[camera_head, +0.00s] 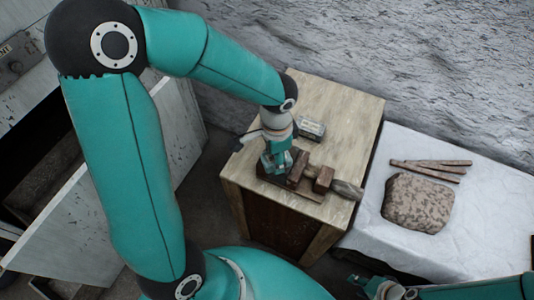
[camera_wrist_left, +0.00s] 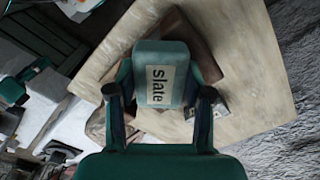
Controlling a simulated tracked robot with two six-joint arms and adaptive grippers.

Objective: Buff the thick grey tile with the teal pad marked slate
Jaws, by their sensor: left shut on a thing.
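My left gripper (camera_head: 277,158) is over the wooden table and is shut on the teal pad (camera_head: 275,166). In the left wrist view the teal pad (camera_wrist_left: 160,58) sits between the two fingers (camera_wrist_left: 158,98), with a pale label reading "slate" facing the camera. Under and beside the pad lies a flat, dark brownish slab (camera_head: 271,184), also partly seen in the wrist view (camera_wrist_left: 196,32). I cannot tell whether it is the thick grey tile, or whether the pad touches it. My right gripper (camera_head: 385,289) is partly in view at the bottom right; its fingers are unclear.
Brown wooden blocks (camera_head: 323,179) stand just right of the pad. A small pale grey box (camera_head: 311,129) lies behind. The wooden table (camera_head: 335,105) is clear at the back. A white-covered surface (camera_head: 385,240) at right holds a speckled cushion-like thing (camera_head: 417,203) and several brown strips (camera_head: 430,171).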

